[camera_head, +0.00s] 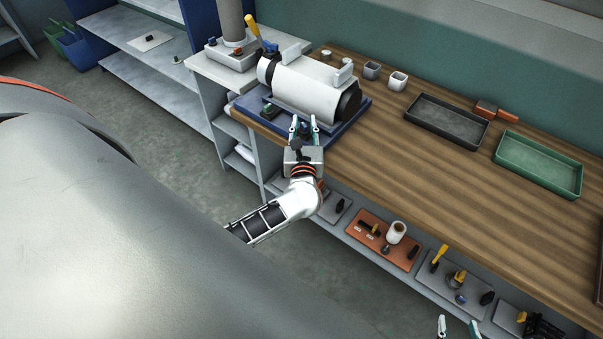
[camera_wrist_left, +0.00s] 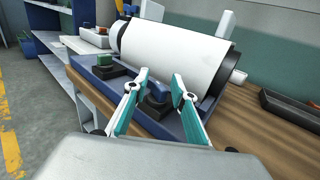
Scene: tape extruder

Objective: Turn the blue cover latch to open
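The tape extruder has a white cylindrical cover (camera_head: 303,88) on a blue base (camera_head: 347,127) at the table's left end. In the left wrist view the cover (camera_wrist_left: 175,47) fills the upper middle. My right gripper (camera_head: 458,325) is open and empty at the bottom edge.
A green button block (camera_wrist_left: 110,61) sits left of the latch. Shelves with tools are below. The table's front right is clear.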

